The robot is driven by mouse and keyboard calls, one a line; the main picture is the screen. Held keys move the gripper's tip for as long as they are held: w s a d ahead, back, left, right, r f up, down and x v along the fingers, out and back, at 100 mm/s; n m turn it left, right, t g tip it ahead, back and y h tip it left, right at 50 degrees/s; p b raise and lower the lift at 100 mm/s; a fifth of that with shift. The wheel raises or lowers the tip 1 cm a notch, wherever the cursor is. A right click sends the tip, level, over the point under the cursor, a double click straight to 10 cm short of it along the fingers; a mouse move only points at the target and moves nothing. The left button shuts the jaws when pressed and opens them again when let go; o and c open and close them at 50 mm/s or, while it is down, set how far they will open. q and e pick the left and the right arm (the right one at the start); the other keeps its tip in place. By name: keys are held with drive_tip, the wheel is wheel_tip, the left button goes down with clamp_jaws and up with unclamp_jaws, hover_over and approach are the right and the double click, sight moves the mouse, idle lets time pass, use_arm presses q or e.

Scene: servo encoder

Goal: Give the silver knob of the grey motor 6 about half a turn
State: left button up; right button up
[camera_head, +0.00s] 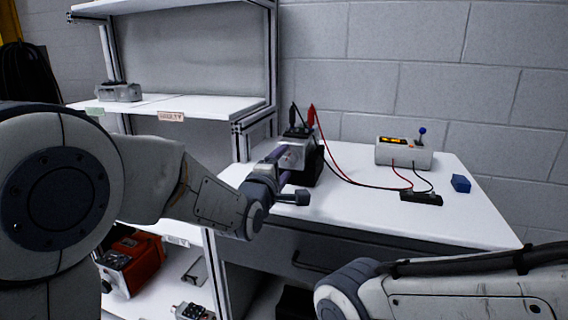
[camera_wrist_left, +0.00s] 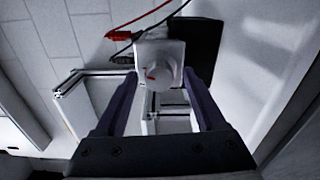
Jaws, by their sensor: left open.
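The grey motor (camera_head: 314,146) stands on the white table, against a black block (camera_head: 308,170), with a red and a black clip on top. No number on it is readable. In the left wrist view its pale front (camera_wrist_left: 152,50) faces me, and the silver knob (camera_wrist_left: 160,74) with a small red mark sticks out toward me. My left gripper (camera_head: 288,160) is open. In the left wrist view its two dark fingers (camera_wrist_left: 160,78) lie one on each side of the knob, with gaps showing. In the head view they partly hide the knob. My right gripper is out of view.
Red and black leads run to a black connector (camera_head: 421,198) and a meter box (camera_head: 404,153) with a blue-tipped lever. A blue block (camera_head: 460,183) lies to the right. A shelf rack (camera_head: 241,140) stands left of the motor. The table's front middle is clear.

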use_arm(q)
drive_tip(key=v, duration=0.9)
drive_tip(key=shift+s+a, duration=0.15)
drive_tip(key=shift+s, duration=0.2)
